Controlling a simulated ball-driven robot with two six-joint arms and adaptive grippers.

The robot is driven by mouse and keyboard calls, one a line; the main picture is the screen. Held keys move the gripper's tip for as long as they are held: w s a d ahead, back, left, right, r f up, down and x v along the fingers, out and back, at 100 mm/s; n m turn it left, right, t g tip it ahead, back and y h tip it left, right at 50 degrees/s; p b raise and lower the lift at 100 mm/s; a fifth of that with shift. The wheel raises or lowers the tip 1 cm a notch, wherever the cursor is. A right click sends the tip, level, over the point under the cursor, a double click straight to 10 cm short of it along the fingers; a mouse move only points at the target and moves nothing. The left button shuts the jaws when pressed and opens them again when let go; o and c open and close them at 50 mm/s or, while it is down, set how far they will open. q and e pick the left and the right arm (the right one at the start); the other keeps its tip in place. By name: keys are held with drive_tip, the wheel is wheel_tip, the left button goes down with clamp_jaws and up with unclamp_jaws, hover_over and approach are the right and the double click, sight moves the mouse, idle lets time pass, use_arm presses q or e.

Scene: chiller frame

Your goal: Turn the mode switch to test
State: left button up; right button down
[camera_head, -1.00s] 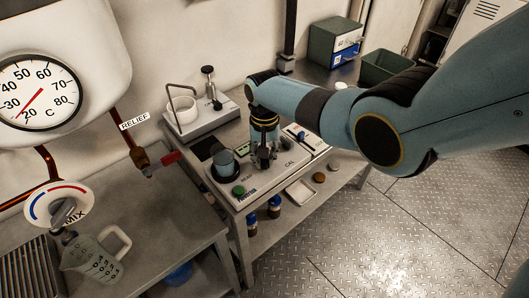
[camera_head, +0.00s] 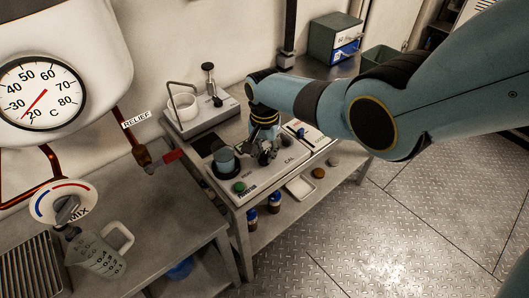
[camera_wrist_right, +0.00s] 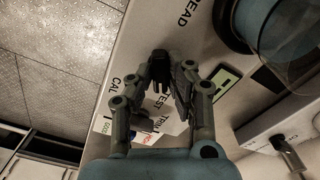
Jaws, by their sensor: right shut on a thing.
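The mode switch (camera_wrist_right: 158,68) is a small dark knob on the pale instrument panel (camera_wrist_right: 130,45), with READ, CAL and TEST printed around it. My right gripper (camera_wrist_right: 170,72) has its fingers closed around the knob in the right wrist view. The fingers hide part of the knob, so I cannot tell which label it points at. In the head view my right gripper (camera_head: 265,153) reaches down onto the instrument (camera_head: 263,185) from above, and the knob is hidden there. My left gripper is not in view.
A round dark well with a bluish vessel (camera_head: 224,159) and a green button (camera_head: 239,187) sit on the instrument near the gripper.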

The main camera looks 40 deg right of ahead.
sight(265, 155)
drive_tip(key=c, duration=1.3)
unclamp_jaws()
drive_tip(key=shift+r, duration=0.15)
wheel_tip(265, 155, up, 12)
drive_tip(key=shift+f, duration=0.15)
